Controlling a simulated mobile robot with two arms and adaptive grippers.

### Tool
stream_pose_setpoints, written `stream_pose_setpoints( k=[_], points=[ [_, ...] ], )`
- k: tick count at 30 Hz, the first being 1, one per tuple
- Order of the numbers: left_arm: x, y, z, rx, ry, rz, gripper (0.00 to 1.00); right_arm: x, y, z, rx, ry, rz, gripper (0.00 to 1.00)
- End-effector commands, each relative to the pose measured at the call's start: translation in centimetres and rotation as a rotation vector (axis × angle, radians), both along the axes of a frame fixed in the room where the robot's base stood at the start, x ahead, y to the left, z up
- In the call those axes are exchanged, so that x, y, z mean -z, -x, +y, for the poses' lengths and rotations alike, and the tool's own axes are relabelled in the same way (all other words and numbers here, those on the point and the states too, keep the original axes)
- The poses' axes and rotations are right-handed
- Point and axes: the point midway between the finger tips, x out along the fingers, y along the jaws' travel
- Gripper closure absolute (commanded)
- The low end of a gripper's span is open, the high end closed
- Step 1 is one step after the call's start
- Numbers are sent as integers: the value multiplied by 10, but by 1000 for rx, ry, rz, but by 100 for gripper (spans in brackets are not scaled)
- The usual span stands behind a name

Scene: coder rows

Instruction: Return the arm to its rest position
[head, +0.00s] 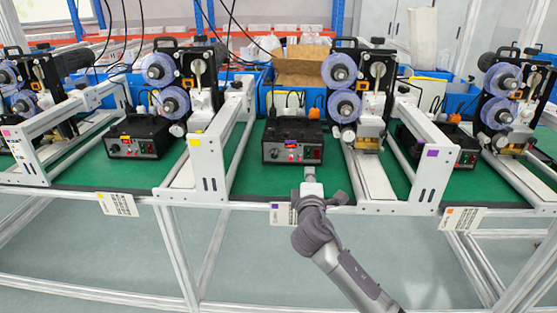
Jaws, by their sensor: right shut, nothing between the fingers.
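My right arm reaches in from the bottom right, and my right gripper (310,174) is shut and empty. It is at the front edge of the green table, just in front of the middle black control box (280,133). That box has a lit red display and a red switch on its front. I cannot tell whether the fingertips touch the box. My left gripper is not in view.
Coder machines with blue reels (344,105) stand in a row on the green table (245,185). White frames (208,165) rise between stations. Other black boxes (138,137) stand left and right. A cardboard box (300,68) and blue bins are behind. Floor in front is clear.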

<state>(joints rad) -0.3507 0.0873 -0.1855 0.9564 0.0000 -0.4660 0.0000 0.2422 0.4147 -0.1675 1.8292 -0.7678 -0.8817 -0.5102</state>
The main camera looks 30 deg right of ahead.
Motion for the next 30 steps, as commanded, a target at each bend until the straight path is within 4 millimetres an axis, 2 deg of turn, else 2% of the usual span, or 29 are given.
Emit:
stream_pose_setpoints(
  k=[5, 7, 8, 11, 14, 15, 19, 24, 30],
  points=[
    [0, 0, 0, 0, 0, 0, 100, 2, 1, 1, 0, -5, 1, 100],
    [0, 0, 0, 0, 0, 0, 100, 10, 6, 4, -2, -39, 11, 100],
    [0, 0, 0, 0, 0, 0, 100, 18, 10, 7, -2, -68, 20, 100],
    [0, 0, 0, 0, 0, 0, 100, 57, 36, 21, 4, -223, 70, 100],
    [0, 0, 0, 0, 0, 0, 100, 108, 79, 45, 31, -454, 154, 100],
    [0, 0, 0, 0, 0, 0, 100, 129, 101, 56, 51, -552, 193, 100],
    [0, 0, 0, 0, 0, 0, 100, 179, 169, 91, 129, -839, 320, 100],
    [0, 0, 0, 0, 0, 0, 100, 209, 235, 125, 220, -1071, 443, 100],
    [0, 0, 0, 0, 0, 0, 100, 222, 292, 154, 311, -1246, 551, 100]
  ],
)
